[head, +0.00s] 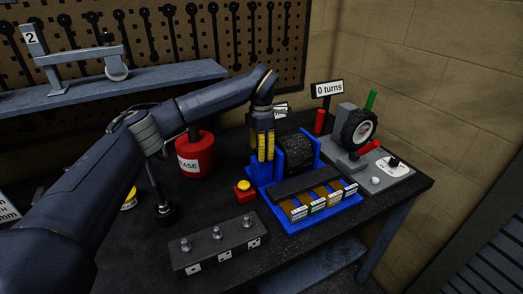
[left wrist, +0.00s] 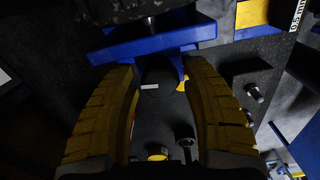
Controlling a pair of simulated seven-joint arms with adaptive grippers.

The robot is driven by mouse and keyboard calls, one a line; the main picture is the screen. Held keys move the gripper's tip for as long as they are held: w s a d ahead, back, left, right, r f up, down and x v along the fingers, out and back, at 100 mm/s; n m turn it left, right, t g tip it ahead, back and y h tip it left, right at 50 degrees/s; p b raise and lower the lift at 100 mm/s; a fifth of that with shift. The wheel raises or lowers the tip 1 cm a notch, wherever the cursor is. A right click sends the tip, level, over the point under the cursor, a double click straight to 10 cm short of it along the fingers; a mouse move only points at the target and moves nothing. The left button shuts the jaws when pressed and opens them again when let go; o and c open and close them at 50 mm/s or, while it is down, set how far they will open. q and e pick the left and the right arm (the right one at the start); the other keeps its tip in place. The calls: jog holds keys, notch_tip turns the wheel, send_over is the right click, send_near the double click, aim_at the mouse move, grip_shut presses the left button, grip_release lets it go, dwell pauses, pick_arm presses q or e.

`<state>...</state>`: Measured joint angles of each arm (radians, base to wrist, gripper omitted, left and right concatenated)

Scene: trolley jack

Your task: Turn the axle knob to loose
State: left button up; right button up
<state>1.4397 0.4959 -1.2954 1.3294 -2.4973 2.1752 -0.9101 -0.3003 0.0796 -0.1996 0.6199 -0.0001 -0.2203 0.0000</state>
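The blue stand (head: 326,217) holds a black roller (head: 298,153) between its uprights, and its blue frame (left wrist: 150,48) crosses the top of the left wrist view. A dark round knob (left wrist: 160,76) with a small white mark sits below that frame, between the yellow fingers of my left gripper (left wrist: 160,82). In the head view my left gripper (head: 262,145) points down at the left side of the stand and hides the knob. The fingers are apart with the knob between them; whether both press on it is too dark to tell. My right gripper is out of view.
A red-yellow button (head: 244,189), a dark block with studs (head: 217,244) and a red can (head: 196,155) stand nearby. To the right are a grey base with a black wheel (head: 355,129) and a "0 turns" sign (head: 328,88).

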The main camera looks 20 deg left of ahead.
pick_arm(q)
grip_shut()
jog(key=shift+n, duration=0.9)
jog(key=shift+o, duration=1.5)
grip_release()
jog(key=shift+r, duration=0.1)
notch_tip(320, 180, up, 12)
jog(key=shift+d, duration=0.1)
